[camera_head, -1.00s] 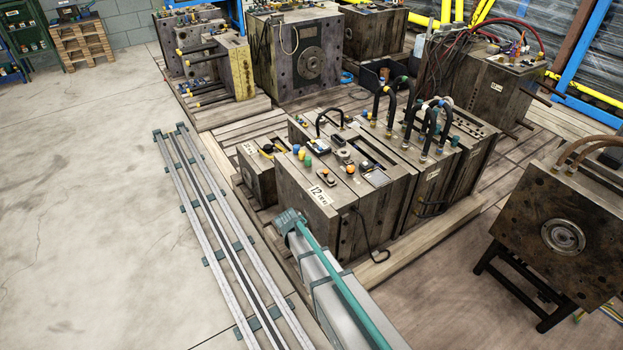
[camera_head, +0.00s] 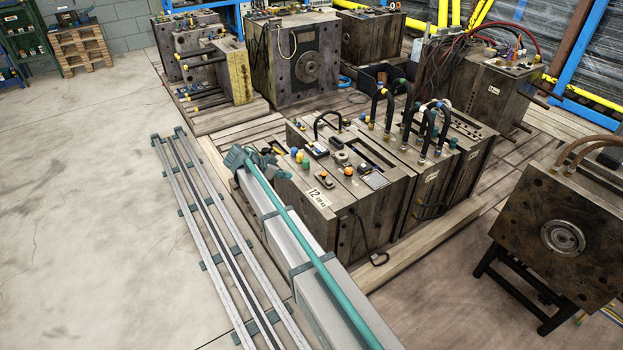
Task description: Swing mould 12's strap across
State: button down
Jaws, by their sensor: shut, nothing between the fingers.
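Mould 12 (camera_head: 345,220) is a big, worn brown steel block in the middle, with a white label (camera_head: 320,199) reading 12. Its top carries coloured plugs, an orange knob (camera_head: 348,171), a small dark fitting (camera_head: 324,179) and a flat plate (camera_head: 375,180). Which of these is the strap I cannot tell for sure. My arm comes up from the bottom edge along the mould's left side. At its far end my gripper (camera_head: 277,167) shows small and dark teal, shut and empty, near the mould's top left edge. Contact cannot be told.
More moulds stand close behind and to the right, with upright black hoses (camera_head: 437,125) on the neighbouring block. A mould on a black stand (camera_head: 535,290) is at far right. Grey floor rails (camera_head: 215,240) run along the left. The concrete floor (camera_head: 90,200) beyond them is clear.

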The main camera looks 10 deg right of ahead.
jog(key=shift+f, duration=0.1)
dwell(0.3)
jog(key=p, duration=0.1)
send_near(318, 180)
notch_tip(318, 180, down, 4)
jog(key=shift+w+r, duration=0.1)
jog(key=shift+r, duration=0.05)
jog(key=d, duration=0.1)
jog(key=w+d, duration=0.1)
jog(key=d, duration=0.1)
jog(key=shift+w+f+p, duration=0.15)
jog(key=shift+f+p, duration=0.05)
jog(key=shift+p, duration=0.2)
jog(key=shift+w+d, duration=0.25)
jog(key=shift+d, duration=0.35)
jog(key=shift+f, duration=0.1)
